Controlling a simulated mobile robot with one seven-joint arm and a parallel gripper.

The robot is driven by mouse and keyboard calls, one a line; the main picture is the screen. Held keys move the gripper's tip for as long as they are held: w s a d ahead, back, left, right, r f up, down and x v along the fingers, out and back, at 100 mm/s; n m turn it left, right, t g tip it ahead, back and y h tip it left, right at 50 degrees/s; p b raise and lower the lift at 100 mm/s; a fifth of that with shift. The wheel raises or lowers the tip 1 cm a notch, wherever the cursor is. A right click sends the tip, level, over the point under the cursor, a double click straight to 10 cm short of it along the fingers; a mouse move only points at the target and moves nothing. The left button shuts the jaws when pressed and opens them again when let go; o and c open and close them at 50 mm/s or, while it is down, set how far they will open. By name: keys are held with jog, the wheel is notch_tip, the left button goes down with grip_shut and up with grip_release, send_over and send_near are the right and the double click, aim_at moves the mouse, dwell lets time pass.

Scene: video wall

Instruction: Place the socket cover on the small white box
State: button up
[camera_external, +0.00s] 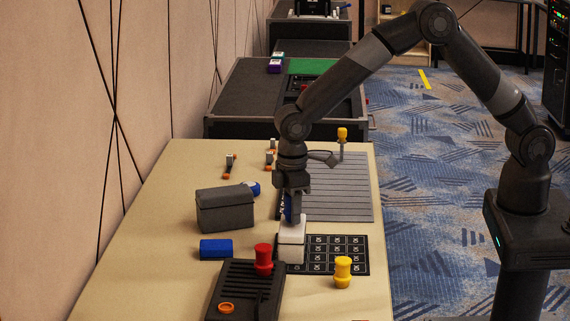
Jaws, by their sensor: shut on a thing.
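My gripper (291,214) points straight down over the small white box (291,249), near the middle of the table. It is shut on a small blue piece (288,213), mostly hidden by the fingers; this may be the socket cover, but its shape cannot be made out. The piece is at the top of the white box, which stands upright at the left edge of a black grid panel (340,254). I cannot tell whether the piece touches the box.
A black slotted device (240,293), a red knob (263,259) and a yellow knob (342,271) stand in front. A grey ribbed panel (345,187) lies behind. The table's left front is clear.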

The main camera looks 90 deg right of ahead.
jog(key=shift+f, duration=0.3)
jog(key=o, duration=1)
jog(key=shift+f, duration=0.15)
jog(key=shift+c, duration=0.2)
